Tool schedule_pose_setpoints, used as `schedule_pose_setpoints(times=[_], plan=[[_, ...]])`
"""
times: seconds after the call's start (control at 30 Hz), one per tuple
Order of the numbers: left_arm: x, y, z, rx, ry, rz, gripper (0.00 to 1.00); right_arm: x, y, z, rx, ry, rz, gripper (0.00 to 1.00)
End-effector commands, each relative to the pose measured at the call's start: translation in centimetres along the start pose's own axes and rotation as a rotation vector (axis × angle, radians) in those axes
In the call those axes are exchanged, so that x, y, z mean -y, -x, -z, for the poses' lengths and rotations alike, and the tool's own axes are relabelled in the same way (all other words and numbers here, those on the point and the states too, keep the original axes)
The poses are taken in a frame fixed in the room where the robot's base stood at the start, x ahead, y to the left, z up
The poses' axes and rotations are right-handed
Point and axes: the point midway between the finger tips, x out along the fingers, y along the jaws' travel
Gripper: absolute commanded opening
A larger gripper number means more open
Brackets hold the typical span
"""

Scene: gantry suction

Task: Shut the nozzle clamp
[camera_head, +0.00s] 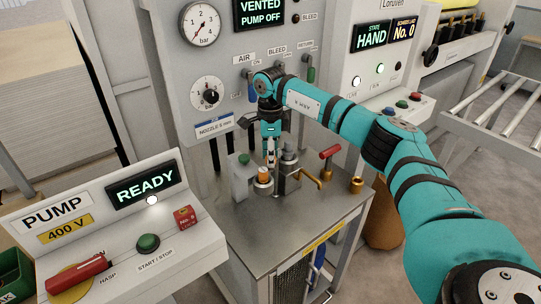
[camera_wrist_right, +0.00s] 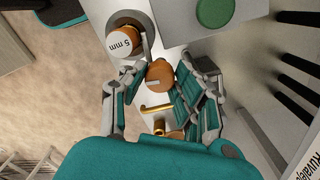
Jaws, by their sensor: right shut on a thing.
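My right gripper (camera_head: 270,152) reaches down over the metal bench top, beside the nozzle seat. In the wrist view its fingers (camera_wrist_right: 158,88) are on both sides of a brown-orange knob (camera_wrist_right: 160,73), which seems to belong to the nozzle clamp. The gripper is shut on this knob; exact finger contact is partly hidden. The orange nozzle (camera_head: 263,174), marked 5 mm in the wrist view (camera_wrist_right: 122,42), sits in a round grey seat beside it. A grey post (camera_head: 290,165) stands just right of the nozzle in the head view. My left gripper is not in view.
A grey block with a green button (camera_head: 244,160) stands left of the nozzle. A brass elbow (camera_head: 312,178) and a red-handled valve (camera_head: 329,153) stand to the right. The pump console (camera_head: 120,225) shows READY. The front of the bench top (camera_head: 285,225) is clear.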

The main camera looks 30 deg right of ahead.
Motion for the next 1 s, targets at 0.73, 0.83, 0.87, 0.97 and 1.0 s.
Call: schedule_pose_setpoints(times=[0.73, 0.83, 0.87, 0.97, 1.0], plan=[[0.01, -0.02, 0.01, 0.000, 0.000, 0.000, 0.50, 0.13, 0.27, -0.08, 0.000, 0.156, 0.006, 0.00], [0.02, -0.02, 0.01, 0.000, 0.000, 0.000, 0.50, 0.13, 0.27, -0.08, 0.000, 0.156, 0.007, 0.00], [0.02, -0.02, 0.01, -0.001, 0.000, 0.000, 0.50, 0.13, 0.27, -0.08, 0.000, 0.156, 0.007, 0.00], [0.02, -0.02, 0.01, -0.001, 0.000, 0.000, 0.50, 0.12, 0.25, -0.07, -0.001, 0.155, 0.006, 0.42], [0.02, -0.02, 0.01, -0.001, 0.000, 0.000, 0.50, 0.11, 0.22, -0.07, -0.001, 0.155, 0.005, 0.47]])
